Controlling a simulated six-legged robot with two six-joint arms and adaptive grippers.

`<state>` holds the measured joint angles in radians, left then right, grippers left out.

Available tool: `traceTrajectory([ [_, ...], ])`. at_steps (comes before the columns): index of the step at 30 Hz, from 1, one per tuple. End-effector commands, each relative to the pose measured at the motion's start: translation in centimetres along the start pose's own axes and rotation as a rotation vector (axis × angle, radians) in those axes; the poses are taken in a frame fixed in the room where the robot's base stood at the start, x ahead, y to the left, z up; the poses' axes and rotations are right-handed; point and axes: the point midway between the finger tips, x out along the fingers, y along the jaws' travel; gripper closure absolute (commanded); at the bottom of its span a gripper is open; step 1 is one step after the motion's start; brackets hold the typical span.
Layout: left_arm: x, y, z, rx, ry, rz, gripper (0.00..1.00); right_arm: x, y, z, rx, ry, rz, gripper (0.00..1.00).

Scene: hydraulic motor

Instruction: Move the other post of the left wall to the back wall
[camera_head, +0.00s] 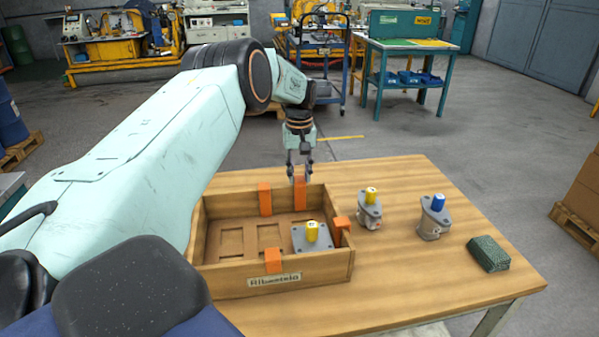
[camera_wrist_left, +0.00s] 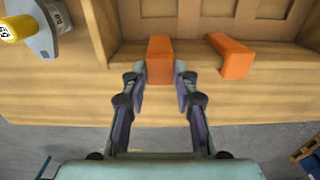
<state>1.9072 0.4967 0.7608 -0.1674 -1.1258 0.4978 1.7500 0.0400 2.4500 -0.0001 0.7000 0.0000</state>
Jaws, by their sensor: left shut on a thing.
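The wooden crate (camera_head: 218,280) stands on the table. My left gripper (camera_head: 300,178) is at its back wall, shut on an orange post (camera_head: 300,195). In the left wrist view, the fingers (camera_wrist_left: 160,82) flank this held post (camera_wrist_left: 160,58), which sits at the back wall. A second orange post (camera_head: 265,200) is on the back wall to its left; it also shows in the left wrist view (camera_wrist_left: 232,56). One post (camera_head: 342,223) is on the right wall and one (camera_head: 273,261) on the front wall. I see no post on the left wall, partly hidden by my arm.
A grey motor part with a yellow cap (camera_head: 312,233) lies in the crate's right recess. To the crate's right stand another yellow-capped part (camera_head: 369,211), a blue-capped part (camera_head: 434,221) and a green block (camera_head: 489,254). The table's front right is clear.

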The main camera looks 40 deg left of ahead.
Motion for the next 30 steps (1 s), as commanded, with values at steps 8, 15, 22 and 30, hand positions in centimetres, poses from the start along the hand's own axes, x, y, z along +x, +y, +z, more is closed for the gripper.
traceTrajectory([
  [8, 0.4, 0.0, 0.0, 0.000, 0.000, 0.000, 1.00, 0.1, 0.0, 0.0, 0.000, 0.000, 0.000, 0.60],
  [15, 0.7, 0.0, 0.0, 0.000, 0.000, 0.000, 1.00, 0.2, 0.0, 0.0, 0.000, 0.000, 0.000, 0.60],
  [22, 1.0, 0.0, 0.0, 0.000, 0.000, 0.000, 1.00, 0.3, 0.0, 0.0, 0.000, 0.000, 0.000, 0.60],
  [30, 1.2, 0.0, 0.0, 0.000, 0.000, 0.000, 0.65, 0.4, 0.0, 0.0, 0.000, 0.000, 0.000, 0.60],
])
